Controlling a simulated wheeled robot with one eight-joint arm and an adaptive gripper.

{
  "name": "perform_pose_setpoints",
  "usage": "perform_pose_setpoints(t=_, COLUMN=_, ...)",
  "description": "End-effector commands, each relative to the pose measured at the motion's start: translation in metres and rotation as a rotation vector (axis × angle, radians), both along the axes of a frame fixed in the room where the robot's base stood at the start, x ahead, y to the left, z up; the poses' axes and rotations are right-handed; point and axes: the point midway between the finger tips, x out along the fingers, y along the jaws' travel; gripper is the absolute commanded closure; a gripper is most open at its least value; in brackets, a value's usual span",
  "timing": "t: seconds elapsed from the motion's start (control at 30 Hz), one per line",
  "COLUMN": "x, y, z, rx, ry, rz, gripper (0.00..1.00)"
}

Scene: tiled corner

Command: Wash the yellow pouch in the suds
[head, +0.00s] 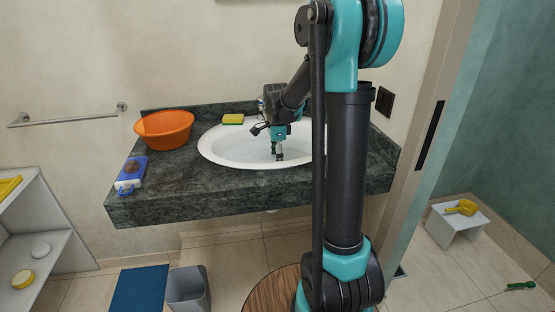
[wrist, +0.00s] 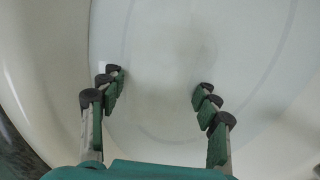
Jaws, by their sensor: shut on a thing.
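My gripper (head: 279,157) reaches down into the white oval basin (head: 232,160) set in the counter. In the wrist view my gripper (wrist: 160,80) has its fingers spread to either side, over the pale basin (wrist: 60,60). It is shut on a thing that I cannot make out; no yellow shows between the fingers. A cloudy pale patch covers the basin bottom there, and I cannot tell whether it is suds. I cannot pick out the yellow pouch for certain in either view.
A yellow-and-green sponge (head: 233,119) lies behind the basin. A grey bin (head: 188,289) and a blue mat (head: 140,289) are on the floor below.

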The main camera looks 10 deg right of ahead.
Motion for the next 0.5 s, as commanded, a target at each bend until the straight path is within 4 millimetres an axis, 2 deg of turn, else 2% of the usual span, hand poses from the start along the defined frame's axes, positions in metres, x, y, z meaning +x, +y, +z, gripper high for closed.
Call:
perform_pose_setpoints(t=0.2, x=-0.0014, y=0.0079, z=-0.0005, rx=0.003, ry=0.002, rz=0.001, gripper=0.88)
perform_pose_setpoints(t=0.5, x=-0.0014, y=0.007, z=-0.0005, rx=0.005, ry=0.002, rz=0.002, gripper=0.88)
